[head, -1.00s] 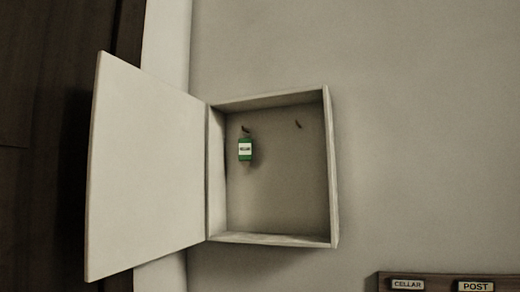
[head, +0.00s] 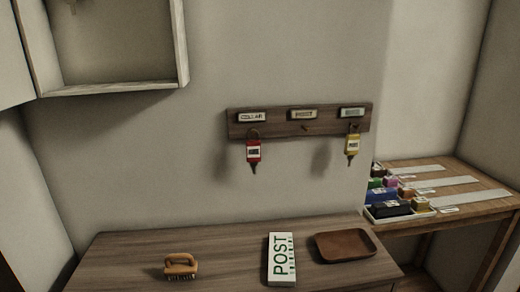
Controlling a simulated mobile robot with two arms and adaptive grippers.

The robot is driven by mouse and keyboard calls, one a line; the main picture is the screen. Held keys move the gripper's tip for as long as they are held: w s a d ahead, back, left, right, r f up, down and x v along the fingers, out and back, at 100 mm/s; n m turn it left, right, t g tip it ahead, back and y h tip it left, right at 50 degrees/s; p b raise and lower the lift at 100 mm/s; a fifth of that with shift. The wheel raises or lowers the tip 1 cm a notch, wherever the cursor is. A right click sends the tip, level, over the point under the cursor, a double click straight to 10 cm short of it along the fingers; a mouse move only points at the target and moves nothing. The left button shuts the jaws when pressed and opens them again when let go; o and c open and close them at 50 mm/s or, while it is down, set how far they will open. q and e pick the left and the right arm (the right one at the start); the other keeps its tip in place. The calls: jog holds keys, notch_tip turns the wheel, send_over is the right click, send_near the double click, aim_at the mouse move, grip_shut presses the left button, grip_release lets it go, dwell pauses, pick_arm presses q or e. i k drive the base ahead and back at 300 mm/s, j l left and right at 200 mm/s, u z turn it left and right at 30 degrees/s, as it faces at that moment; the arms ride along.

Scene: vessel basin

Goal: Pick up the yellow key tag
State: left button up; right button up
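The yellow key tag (head: 352,145) hangs with its key pointing down from the right-hand hook of the wooden key rack (head: 290,128) on the wall. A pale green label is above it; its writing is too small to read surely. A red key tag (head: 253,152) hangs from the left hook under the CELLAR label. The middle hook (head: 306,127) is bare. Neither of my grippers shows in the head view.
A wooden table (head: 215,250) below the rack holds an orange-handled brush (head: 181,266), a white POST box (head: 282,259) and a brown tray (head: 345,246). A side table (head: 450,178) with several small coloured items stands at right. An open wall cabinet (head: 115,89) is at upper left.

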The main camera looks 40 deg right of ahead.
aim_at(352, 143)
jog(key=z, duration=1.9)
jog(key=l+u, duration=0.1)
jog(key=l, duration=0.6)
